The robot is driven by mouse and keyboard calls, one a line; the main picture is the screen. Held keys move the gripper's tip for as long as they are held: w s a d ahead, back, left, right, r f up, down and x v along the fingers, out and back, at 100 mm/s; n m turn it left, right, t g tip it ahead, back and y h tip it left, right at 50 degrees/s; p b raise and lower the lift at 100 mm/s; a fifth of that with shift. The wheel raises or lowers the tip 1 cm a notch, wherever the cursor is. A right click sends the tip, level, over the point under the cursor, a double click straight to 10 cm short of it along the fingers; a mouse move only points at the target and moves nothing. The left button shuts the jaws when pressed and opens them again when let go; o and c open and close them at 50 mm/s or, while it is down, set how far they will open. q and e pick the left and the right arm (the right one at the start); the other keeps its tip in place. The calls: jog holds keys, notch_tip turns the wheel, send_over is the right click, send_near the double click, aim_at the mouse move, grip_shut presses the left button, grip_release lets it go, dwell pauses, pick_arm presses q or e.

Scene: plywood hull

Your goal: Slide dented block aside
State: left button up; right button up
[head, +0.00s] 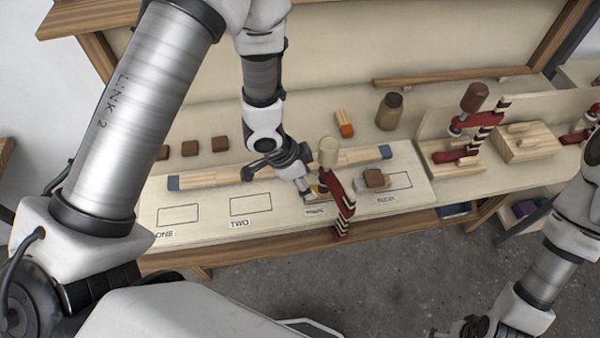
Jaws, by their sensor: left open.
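My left gripper (309,195) is open, low over the board (190,242) at the third labelled spot, just left of a red clamp (342,205). A small yellowish piece shows at its fingertips; I cannot tell whether they touch it. A brown-topped block (375,178) sits at the fourth outlined spot, right of the clamp. Three small brown blocks stand in a row at the back left, one of them here (190,148). I cannot make out a dent on any block. My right gripper (470,328) is at the bottom edge, mostly cut off, away from the bench.
A long wooden bar with blue ends (215,178) lies across the board behind the gripper. An orange-ended block (345,124) and a brown jar (389,112) stand behind. Another clamp (470,125) stands at right. Spots ONE (178,216) and TWO (251,204) are empty.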

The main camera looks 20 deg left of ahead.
aim_at(322, 192)
pick_arm(q)
jog(key=x, duration=0.2)
jog(key=shift+w+d+f, duration=0.15)
jog(key=shift+f, duration=0.2)
jog(key=shift+s+d+f, duration=0.2)
jog(key=shift+d+f, duration=0.05)
jog(key=shift+f, duration=0.2)
jog(key=shift+w+f, duration=0.25)
jog(key=c, duration=1)
jog(key=shift+s+r, duration=0.15)
grip_shut()
